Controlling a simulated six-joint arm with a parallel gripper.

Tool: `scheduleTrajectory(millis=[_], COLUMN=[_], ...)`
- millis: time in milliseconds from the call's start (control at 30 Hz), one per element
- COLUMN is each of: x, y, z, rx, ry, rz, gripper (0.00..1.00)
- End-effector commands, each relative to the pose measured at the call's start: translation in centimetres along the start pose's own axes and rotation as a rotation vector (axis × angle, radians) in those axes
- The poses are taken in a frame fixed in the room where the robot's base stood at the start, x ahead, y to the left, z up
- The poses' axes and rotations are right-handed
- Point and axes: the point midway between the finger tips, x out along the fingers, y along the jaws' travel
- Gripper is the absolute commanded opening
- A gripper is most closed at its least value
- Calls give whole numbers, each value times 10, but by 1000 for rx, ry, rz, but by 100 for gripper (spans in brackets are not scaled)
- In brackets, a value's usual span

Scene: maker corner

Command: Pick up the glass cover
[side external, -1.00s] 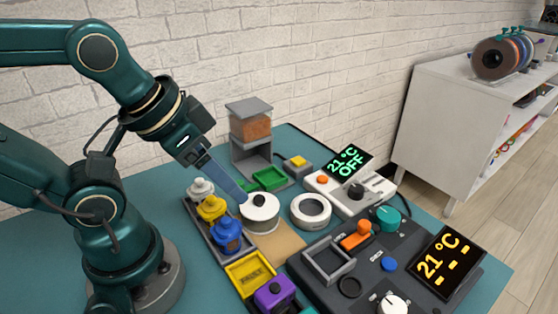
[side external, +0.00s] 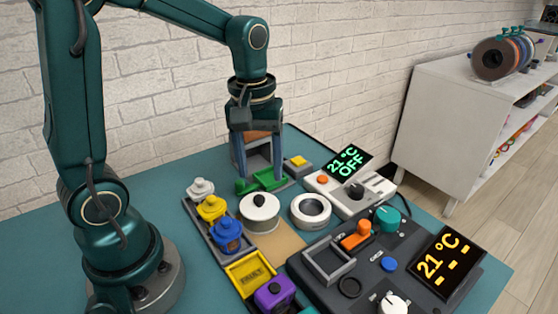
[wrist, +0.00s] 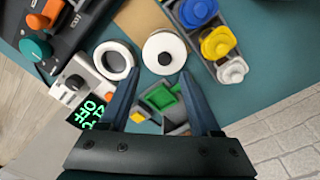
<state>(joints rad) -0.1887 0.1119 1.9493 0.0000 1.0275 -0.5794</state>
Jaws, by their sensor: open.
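In the wrist view my gripper (wrist: 157,80) is open and empty, with the green tray (wrist: 160,96) between the fingers. Whether the fingertips touch the tray is unclear.
A white ring (side external: 311,210) is right of the lid, and a rack with white, yellow and blue knobbed pieces (side external: 212,208) is left. A dark control panel (side external: 370,285) fills the front right.

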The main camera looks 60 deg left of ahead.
Motion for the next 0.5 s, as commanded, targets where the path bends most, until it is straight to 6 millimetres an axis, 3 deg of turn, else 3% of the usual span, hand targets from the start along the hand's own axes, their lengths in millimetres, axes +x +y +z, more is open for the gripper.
scheduleTrajectory(millis=[500], x=[54], y=[-7], z=[1], rx=[-18], ry=[-48], rz=[-32], gripper=[64])
